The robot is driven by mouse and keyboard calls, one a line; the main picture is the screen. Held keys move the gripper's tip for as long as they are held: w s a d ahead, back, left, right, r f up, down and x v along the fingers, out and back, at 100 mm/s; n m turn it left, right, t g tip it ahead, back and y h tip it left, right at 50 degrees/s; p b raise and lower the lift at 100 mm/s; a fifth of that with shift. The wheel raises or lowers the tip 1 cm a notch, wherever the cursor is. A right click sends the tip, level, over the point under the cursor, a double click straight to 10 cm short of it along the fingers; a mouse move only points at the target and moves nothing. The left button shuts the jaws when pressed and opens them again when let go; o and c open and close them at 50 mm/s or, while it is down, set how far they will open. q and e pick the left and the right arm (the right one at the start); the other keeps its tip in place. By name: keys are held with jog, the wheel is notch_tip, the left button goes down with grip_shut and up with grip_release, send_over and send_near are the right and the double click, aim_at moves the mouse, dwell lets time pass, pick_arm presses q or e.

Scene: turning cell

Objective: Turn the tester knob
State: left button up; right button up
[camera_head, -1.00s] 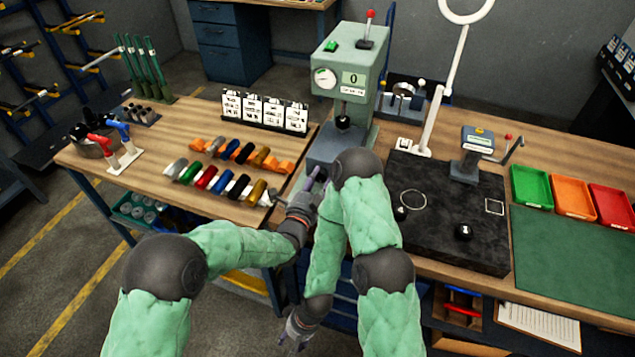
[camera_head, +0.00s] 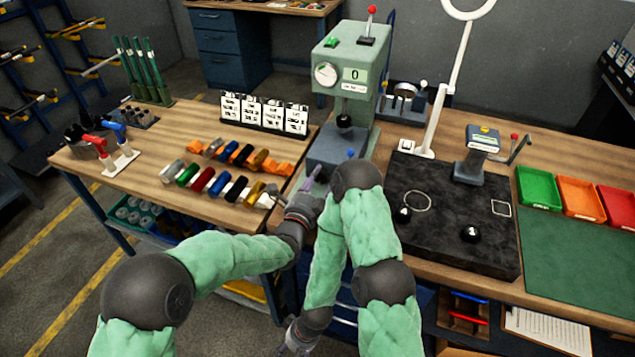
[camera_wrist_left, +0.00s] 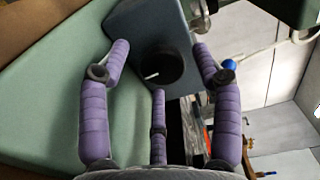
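The tester (camera_head: 340,75) is a green machine with a round gauge, a display reading 0 and a grey-blue base (camera_head: 330,150). In the left wrist view, a round black knob (camera_wrist_left: 160,68) sits on a grey-blue block (camera_wrist_left: 150,30). My left gripper (camera_head: 314,180) is at the front of the tester base. It also shows in the left wrist view (camera_wrist_left: 160,65), its purple fingers spread around the knob with visible gaps. The knob is hidden in the head view. My right gripper (camera_head: 294,343) hangs low in front of the bench, its fingers too small to read.
A red-tipped lever (camera_head: 370,22) is on top of the tester. A blue ball (camera_head: 351,152) shows beside its base. Colored cylinders (camera_head: 210,180) lie left of my left gripper. A black plate (camera_head: 450,225) with a display stand (camera_head: 474,155) is to the right.

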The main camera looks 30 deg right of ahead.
pick_arm(q)
jog(key=v, duration=1.2)
dwell(1.4)
